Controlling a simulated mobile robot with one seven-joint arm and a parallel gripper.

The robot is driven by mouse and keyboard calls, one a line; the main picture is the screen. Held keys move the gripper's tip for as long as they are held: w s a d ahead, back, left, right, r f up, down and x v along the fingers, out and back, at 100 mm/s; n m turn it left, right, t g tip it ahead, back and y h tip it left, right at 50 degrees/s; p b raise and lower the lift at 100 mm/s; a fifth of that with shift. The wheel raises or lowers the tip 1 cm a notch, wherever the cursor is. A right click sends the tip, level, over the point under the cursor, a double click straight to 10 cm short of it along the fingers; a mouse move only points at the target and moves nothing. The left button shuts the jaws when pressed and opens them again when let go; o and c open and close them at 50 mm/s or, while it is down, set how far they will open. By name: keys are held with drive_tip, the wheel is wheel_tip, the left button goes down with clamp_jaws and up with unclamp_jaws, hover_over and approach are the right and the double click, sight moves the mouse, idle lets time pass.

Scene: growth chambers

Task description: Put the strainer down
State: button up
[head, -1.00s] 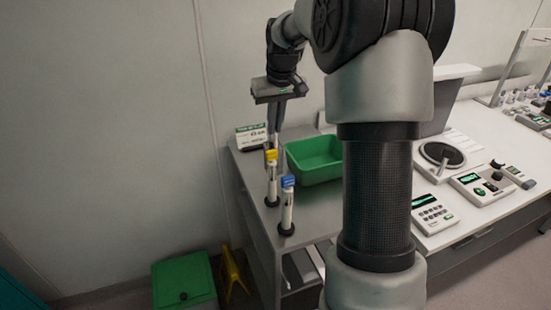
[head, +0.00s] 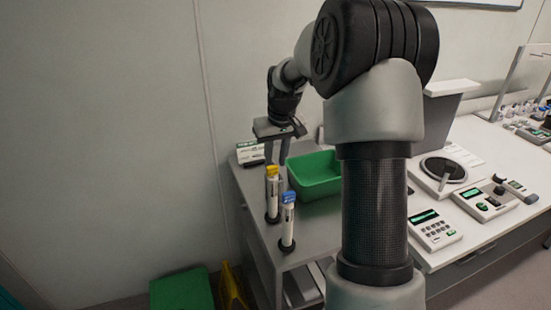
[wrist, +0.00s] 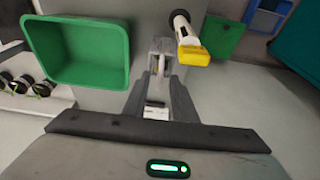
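My gripper (head: 277,160) points down over the left end of the grey table, just behind the yellow-capped tube. Its two fingers (wrist: 160,66) show in the wrist view, with a small pale grey piece between them near the tips. I cannot tell whether that piece is the strainer or whether the fingers press on it. I cannot make out a strainer clearly in either view. The fingertips are partly hidden behind the yellow-capped tube (head: 273,197) in the head view. The table (head: 312,228) has bare surface around the gripper.
A blue-capped tube (head: 288,225) stands near the table's front edge. A green bin (head: 315,176) sits right of the gripper. Instruments (head: 433,229) fill the right side. A green box (head: 183,290) is on the floor.

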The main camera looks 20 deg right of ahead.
drive_tip(key=v, duration=1.2)
drive_tip(key=shift+p, duration=0.4)
drive_tip(key=shift+r, duration=0.2)
